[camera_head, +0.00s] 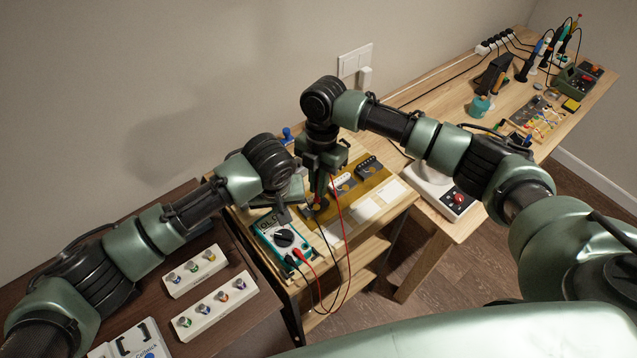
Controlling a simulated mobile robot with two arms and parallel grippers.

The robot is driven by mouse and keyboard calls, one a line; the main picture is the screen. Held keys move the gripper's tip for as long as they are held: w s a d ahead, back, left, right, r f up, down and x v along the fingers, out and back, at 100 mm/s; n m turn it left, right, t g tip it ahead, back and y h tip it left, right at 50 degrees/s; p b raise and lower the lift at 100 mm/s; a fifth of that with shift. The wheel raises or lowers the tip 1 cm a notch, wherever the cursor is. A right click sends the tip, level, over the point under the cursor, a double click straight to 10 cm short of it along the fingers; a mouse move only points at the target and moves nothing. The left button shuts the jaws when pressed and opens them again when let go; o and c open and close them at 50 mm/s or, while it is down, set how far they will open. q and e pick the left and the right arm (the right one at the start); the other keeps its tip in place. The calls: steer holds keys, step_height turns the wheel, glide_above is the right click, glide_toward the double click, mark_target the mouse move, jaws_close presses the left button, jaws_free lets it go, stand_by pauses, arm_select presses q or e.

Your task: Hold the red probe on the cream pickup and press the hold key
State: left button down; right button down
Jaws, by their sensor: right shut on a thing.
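The teal multimeter (289,241) lies on the wooden bench with its dial facing up and "OL" partly readable on its display. My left gripper (284,212) is at the meter's upper end, over or beside the display. Whether its fingers are open or touch a key cannot be made out. My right gripper (318,188) points down and is shut on the red probe; the red lead (340,222) runs up to it. The probe tip is too small to tell what it touches. A cream pickup (344,182) lies on the tan mat just right of this gripper.
A black pickup (367,166) lies beyond the cream one. White pads (368,208) lie in front. Red and black leads loop over the bench's front edge. White boxes with knobs (214,305) stand on the dark table at left. A soldering area fills the far right bench.

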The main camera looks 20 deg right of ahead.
steer(key=shift+f, duration=0.65)
stand_by(2.0)
arm_select(q)
steer(key=shift+f, duration=0.6)
arm_select(e)
steer(key=shift+s, duration=0.1)
stand_by(0.6)
arm_select(q)
steer(key=shift+r, duration=3.5)
steer(key=shift+r, duration=0.1)
arm_select(e)
steer(key=shift+r, duration=0.1)
